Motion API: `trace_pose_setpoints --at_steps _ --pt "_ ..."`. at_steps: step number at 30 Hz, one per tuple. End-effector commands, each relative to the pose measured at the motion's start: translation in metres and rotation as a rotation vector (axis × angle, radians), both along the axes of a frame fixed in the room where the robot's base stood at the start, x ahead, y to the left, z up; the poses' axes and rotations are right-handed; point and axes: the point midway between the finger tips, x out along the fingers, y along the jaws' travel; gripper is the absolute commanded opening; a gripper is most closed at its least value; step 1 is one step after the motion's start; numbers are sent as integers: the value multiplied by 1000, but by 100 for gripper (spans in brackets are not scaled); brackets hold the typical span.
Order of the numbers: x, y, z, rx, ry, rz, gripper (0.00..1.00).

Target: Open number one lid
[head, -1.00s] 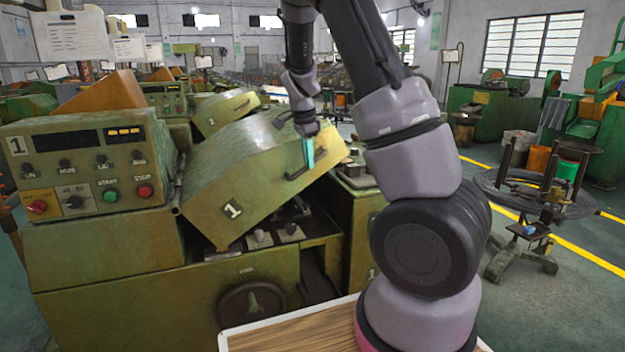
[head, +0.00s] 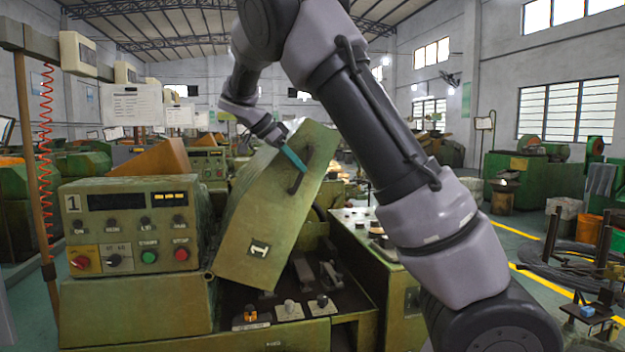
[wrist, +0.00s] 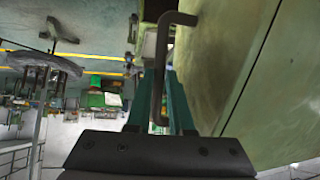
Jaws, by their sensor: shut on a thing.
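The number one lid (head: 262,215) is a green, worn metal cover marked 1, hinged beside the control box on the left. It stands steeply tilted up, with the machine's inner parts showing below it. A dark bar handle (head: 301,172) is on its face. My gripper (head: 294,158) reaches in from the upper left with teal fingers at the handle. In the wrist view the teal fingers (wrist: 172,105) lie on either side of the handle (wrist: 161,70), shut on it. The lid face (wrist: 225,60) fills the right of that view.
The control box (head: 133,225) marked 1 with several buttons stands left of the lid. Uncovered fixtures (head: 290,308) sit under the lid. A neighbouring green machine (head: 365,245) stands close on the right. A wire coil stand (head: 590,265) is farther right on the floor.

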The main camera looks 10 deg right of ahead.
Motion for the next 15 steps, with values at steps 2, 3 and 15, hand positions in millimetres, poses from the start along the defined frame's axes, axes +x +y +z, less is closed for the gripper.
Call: trace_pose_setpoints --at_steps 2,3,15 --pt "1 7 6 -24 -1 1 0" --pt "1 10 8 -32 -1 1 0" --pt "0 18 13 -54 2 1 0"
